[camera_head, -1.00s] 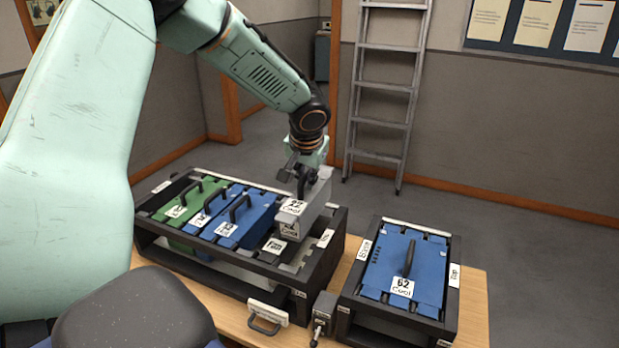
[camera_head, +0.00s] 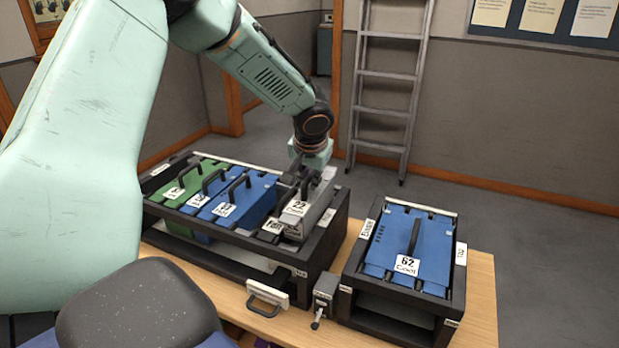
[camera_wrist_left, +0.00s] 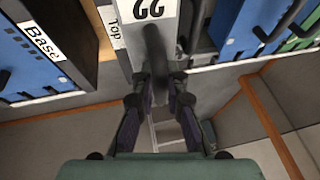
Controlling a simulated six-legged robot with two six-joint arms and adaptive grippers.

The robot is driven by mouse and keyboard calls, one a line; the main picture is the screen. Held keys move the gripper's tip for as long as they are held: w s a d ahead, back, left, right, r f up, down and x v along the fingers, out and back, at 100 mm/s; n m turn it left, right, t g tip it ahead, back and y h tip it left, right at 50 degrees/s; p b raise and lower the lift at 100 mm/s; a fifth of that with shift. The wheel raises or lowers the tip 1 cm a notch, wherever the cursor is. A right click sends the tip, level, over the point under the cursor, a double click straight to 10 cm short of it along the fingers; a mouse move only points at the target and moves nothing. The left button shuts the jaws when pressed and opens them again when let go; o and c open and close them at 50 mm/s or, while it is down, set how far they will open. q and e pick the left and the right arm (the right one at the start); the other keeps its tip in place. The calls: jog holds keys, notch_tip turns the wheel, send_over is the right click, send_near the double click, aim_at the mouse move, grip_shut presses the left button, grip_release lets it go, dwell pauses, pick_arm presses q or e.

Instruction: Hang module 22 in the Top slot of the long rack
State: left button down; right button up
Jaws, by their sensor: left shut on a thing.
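Module 22 (camera_head: 318,207), a grey box with a dark handle and a "22" label, is in the right-end slot of the long black rack (camera_head: 318,256). Its top stands near or slightly above the rack's rim; how deep it sits is hidden. My left gripper (camera_head: 303,184) is above it, shut on its handle. In the left wrist view, my left gripper (camera_wrist_left: 157,88) is at the handle of module 22 (camera_wrist_left: 170,18). The slot's "Top" label (camera_wrist_left: 113,25) is right beside the module. My right gripper is not in view.
Blue modules (camera_head: 252,198) and a green module (camera_head: 182,185) hang in the left part of the long rack. A shorter rack (camera_head: 452,300) with blue module 62 (camera_head: 410,245) stands to the right. A ladder (camera_head: 385,90) leans behind. A narrow table strip separates the racks.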

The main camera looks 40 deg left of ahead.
aim_at(309, 192)
pick_arm(q)
jog(key=shift+a+f+b, duration=0.3)
jog(key=shift+f+b, duration=0.3)
jog(key=shift+f, duration=0.2)
jog(key=shift+s+f+b, duration=0.1)
jog(key=shift+f+b, duration=0.15)
jog(key=shift+b, duration=0.05)
jog(key=shift+d+f+b, duration=0.25)
jog(key=shift+f+b, duration=0.55)
jog(key=shift+a+f, duration=0.2)
jog(key=shift+f, duration=0.15)
jog(key=shift+d+r, duration=0.15)
jog(key=shift+b, duration=0.35)
jog(key=shift+f+b, duration=1.2)
jog(key=shift+f, duration=0.2)
